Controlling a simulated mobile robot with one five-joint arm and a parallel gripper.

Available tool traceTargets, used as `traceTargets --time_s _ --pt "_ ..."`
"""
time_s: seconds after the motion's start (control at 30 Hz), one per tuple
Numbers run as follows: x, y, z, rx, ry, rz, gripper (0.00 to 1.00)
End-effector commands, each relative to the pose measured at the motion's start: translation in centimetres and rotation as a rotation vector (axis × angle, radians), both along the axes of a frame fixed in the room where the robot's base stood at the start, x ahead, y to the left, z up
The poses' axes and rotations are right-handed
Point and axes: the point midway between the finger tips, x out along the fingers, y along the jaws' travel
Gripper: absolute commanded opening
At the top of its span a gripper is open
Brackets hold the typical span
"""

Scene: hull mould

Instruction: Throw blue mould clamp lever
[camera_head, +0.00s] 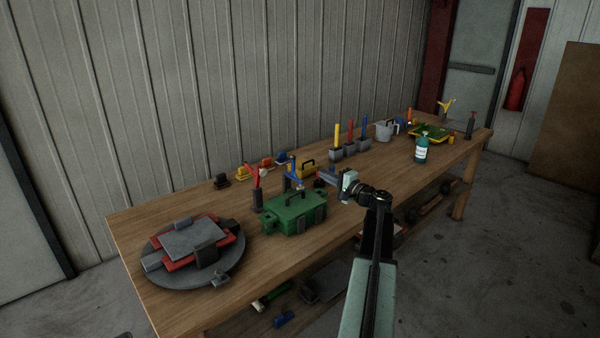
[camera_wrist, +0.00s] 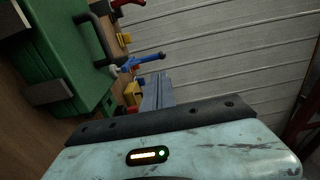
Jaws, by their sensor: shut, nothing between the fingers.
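The blue clamp lever (camera_head: 291,173) stands just behind the green mould box (camera_head: 294,213) in the head view. In the wrist view the blue lever (camera_wrist: 138,62) lies beyond the fingertips, its arm ending in a dark knob. The green box (camera_wrist: 58,60) fills the left of that view. My gripper (camera_head: 325,173) is over the table, right of the lever and apart from it in the head view. Its grey fingers (camera_wrist: 157,92) are shut and empty, pointing towards the lever. The lever's base is partly hidden by the box.
A red lever (camera_head: 255,177) stands left of the green box. A round turntable (camera_head: 222,271) with plates is at the near left. Coloured handles in grey blocks (camera_head: 350,148) and a teal bottle (camera_head: 421,149) stand right. The front table edge is clear.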

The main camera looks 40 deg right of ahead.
Motion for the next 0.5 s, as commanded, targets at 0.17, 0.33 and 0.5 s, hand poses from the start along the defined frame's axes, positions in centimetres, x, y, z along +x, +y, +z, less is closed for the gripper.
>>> traceTargets --time_s 0.17,0.33,0.5 --pt "1.0 -0.1 0.1 -0.001 0.001 0.002 0.0" --pt "4.2 -0.4 0.1 -0.001 0.002 0.003 0.0" --pt "8.0 -0.6 0.1 -0.001 0.002 0.004 0.0"
